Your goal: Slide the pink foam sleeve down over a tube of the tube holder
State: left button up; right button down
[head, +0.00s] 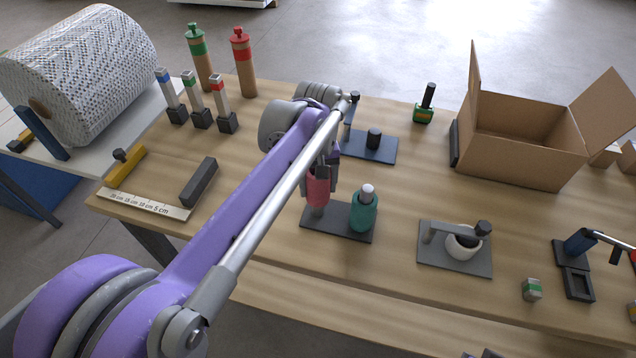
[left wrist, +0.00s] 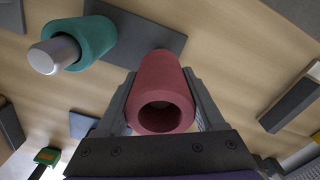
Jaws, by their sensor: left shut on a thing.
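My left gripper (head: 321,178) is shut on the pink foam sleeve (head: 318,192) and holds it upright over the left part of the tube holder's dark base plate (head: 341,222). A short grey tube (head: 317,212) shows below the sleeve's lower end; how far it reaches inside is hidden. In the left wrist view the sleeve (left wrist: 158,92) sits between both fingers (left wrist: 160,98), and its open end looks hollow and dark. A teal sleeve (head: 363,214) stands around the holder's right tube (head: 367,191), whose light top sticks out. My right gripper is not in view.
A grey plate with a white mortar-like cup (head: 463,243) stands to the right. A blue plate with a black knob (head: 372,147) lies behind. An open cardboard box (head: 520,150) is at the back right. Bottles (head: 245,65) stand back left. Bare wood lies between the fixtures.

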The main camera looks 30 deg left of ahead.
pick_arm(q)
jog(key=shift+f+b, duration=1.65)
jog(key=shift+f, duration=1.2)
dwell(0.9)
jog(key=o, duration=1.3)
jog(key=shift+r, duration=0.1)
jog(key=shift+r+p, duration=2.65)
jog(key=shift+r, duration=0.85)
jog(key=s+d+f+m+t+p, duration=0.1)
jog(key=s+d+f+m+t, duration=0.1)
jog(key=s, duration=0.5)
jog(key=s+d+f+m+t+p, duration=0.1)
jog(key=s+d+f+m+t, duration=0.2)
jog(key=s+m, duration=0.3)
jog(key=shift+s+d+f, duration=0.4)
jog(key=shift+s+d, duration=0.45)
jog(key=shift+s, duration=0.35)
